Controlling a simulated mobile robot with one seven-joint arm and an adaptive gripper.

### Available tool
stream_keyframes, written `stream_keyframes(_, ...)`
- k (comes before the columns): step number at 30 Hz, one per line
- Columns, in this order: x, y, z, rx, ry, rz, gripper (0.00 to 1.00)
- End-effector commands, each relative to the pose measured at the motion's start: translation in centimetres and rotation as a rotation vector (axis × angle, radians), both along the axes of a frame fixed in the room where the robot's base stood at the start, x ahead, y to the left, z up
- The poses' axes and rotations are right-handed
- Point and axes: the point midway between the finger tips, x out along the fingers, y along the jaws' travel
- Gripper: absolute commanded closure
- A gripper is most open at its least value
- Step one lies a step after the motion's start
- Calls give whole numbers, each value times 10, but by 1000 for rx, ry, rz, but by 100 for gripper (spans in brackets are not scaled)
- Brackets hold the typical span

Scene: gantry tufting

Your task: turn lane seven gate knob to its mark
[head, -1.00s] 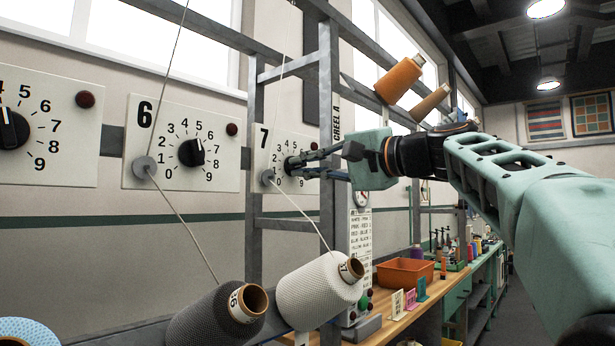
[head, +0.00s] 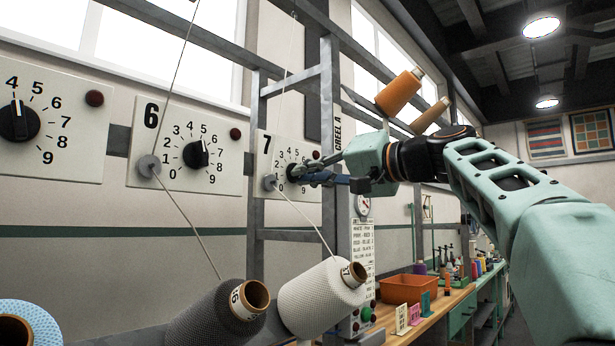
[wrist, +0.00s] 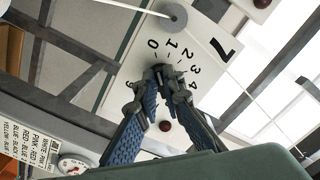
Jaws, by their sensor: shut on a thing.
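The lane seven panel (head: 273,148) is a white plate with a black 7, a number dial and a grey thread guide. Its dark gate knob (head: 291,173) sits at the dial's centre, mostly covered by my fingers. My gripper (head: 303,171) is shut on this knob, reaching in from the right. In the wrist view the panel (wrist: 205,50) appears turned, with 0 to 4 readable around the knob (wrist: 160,70). My blue-padded fingertips (wrist: 163,84) close on it from both sides. I cannot tell which number the pointer faces, and I cannot make out a mark.
The lane six panel (head: 140,168), with its own knob (head: 196,154), is to the left. A metal upright (head: 329,140) stands close to the right of the lane seven panel. A thread runs from the guide to the white cone (head: 315,296). An orange bin (head: 408,289) sits on the bench.

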Motion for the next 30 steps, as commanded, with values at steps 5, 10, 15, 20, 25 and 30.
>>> stream_keyframes(5,0,0,0,-4,-4,-1,100)
stream_keyframes(10,0,0,0,-3,-3,-1,100)
stream_keyframes(15,0,0,0,-3,-3,-1,75)
stream_keyframes(20,0,0,0,-2,-2,0,75)
stream_keyframes(25,-2,-3,0,-2,-2,-1,75)
stream_keyframes(30,-16,-21,1,-3,-3,-5,75)
